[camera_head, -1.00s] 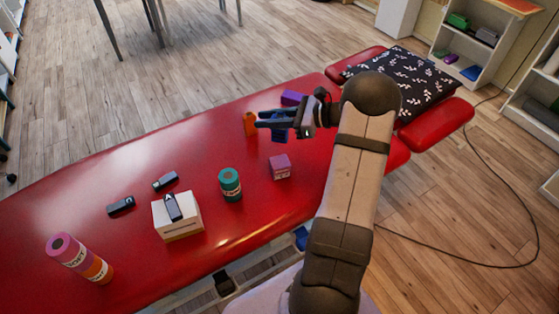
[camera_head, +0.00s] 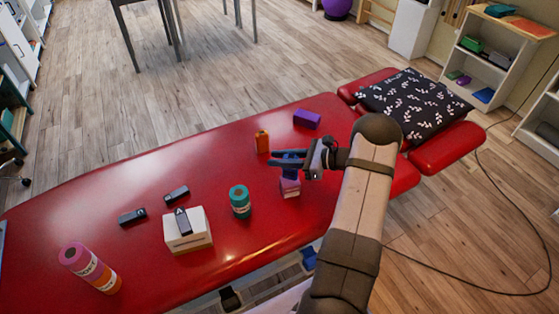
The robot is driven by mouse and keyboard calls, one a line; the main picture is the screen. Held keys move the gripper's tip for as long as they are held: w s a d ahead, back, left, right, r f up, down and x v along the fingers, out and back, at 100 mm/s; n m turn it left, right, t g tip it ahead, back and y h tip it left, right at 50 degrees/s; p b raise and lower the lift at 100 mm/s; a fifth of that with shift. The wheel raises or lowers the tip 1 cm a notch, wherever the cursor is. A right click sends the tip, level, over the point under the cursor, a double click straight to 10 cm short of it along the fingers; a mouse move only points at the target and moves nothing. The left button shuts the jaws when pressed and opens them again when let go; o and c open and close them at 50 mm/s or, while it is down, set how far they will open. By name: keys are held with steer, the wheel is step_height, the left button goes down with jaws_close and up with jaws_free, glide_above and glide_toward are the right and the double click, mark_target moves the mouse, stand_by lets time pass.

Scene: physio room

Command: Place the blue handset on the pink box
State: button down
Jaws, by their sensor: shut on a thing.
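My gripper (camera_head: 286,160) is shut on the blue handset (camera_head: 290,173), which hangs below the dark fingers. The handset is directly over the pink box (camera_head: 290,189) in the picture and covers part of its top. I cannot tell whether the handset touches the box or is just above it. The pink box stands on the red treatment table (camera_head: 135,260).
An orange bottle (camera_head: 262,141) and a purple block (camera_head: 307,119) stand behind the gripper. A teal cylinder (camera_head: 240,201) is left of the pink box. Farther left are a white box (camera_head: 189,233) with a dark device on top, two dark devices, and a pink-orange roll (camera_head: 90,268).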

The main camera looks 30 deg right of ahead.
steer(key=shift+f, duration=0.8)
steer(key=shift+f, duration=0.15)
steer(key=c, duration=1.5)
jaws_free()
steer(key=shift+c, duration=0.2)
steer(key=b+v, duration=0.3)
steer(key=v, duration=0.9)
steer(key=shift+r+b, duration=0.25)
steer(key=shift+b, duration=0.05)
